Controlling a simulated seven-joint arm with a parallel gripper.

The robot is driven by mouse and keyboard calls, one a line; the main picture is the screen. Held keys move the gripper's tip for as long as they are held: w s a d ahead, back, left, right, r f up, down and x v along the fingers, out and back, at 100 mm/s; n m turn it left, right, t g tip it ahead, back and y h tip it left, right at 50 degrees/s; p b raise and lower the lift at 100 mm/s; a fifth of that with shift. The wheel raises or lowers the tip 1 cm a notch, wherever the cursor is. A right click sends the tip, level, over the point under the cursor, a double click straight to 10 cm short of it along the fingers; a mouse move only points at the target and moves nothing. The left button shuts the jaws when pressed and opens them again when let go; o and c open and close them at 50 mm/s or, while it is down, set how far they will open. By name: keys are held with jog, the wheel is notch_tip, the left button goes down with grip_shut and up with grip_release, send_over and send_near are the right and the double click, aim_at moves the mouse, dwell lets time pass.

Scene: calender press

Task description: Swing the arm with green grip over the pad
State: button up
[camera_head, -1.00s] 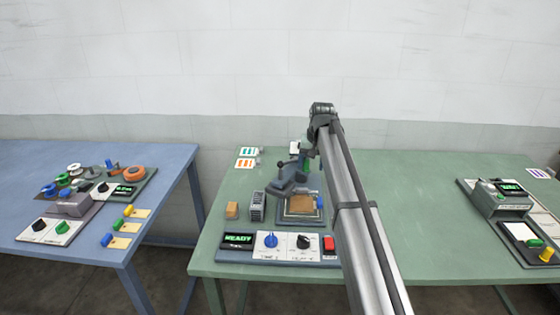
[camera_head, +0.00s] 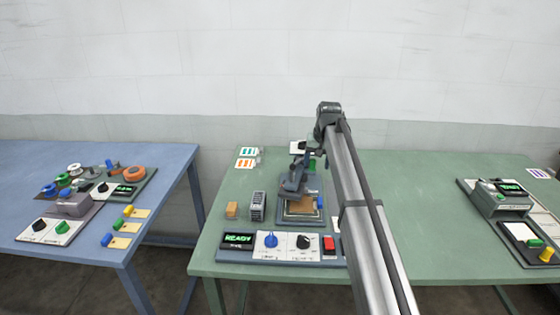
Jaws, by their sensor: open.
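The press stands on the green table, with a tan pad (camera_head: 302,207) on its dark base. A green grip (camera_head: 312,163) shows small behind the pad, close to my forearm; the arm that carries it is mostly hidden.
In front of the press is a panel with a READY display (camera_head: 238,241), a blue knob (camera_head: 271,240), a black knob (camera_head: 303,242) and a red switch (camera_head: 329,244). A wooden block (camera_head: 232,210) and a grey slotted block (camera_head: 258,206) stand left.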

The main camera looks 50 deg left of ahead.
jog(key=shift+w, duration=0.1)
jog(key=shift+w+d, duration=0.1)
jog(key=shift+w, duration=0.4)
jog(key=shift+s, duration=0.1)
jog(key=a+v, duration=0.1)
jog(key=v, duration=0.6)
jog(key=shift+a+r, duration=0.35)
jog(key=shift+a, duration=0.15)
dwell(0.4)
dwell(0.4)
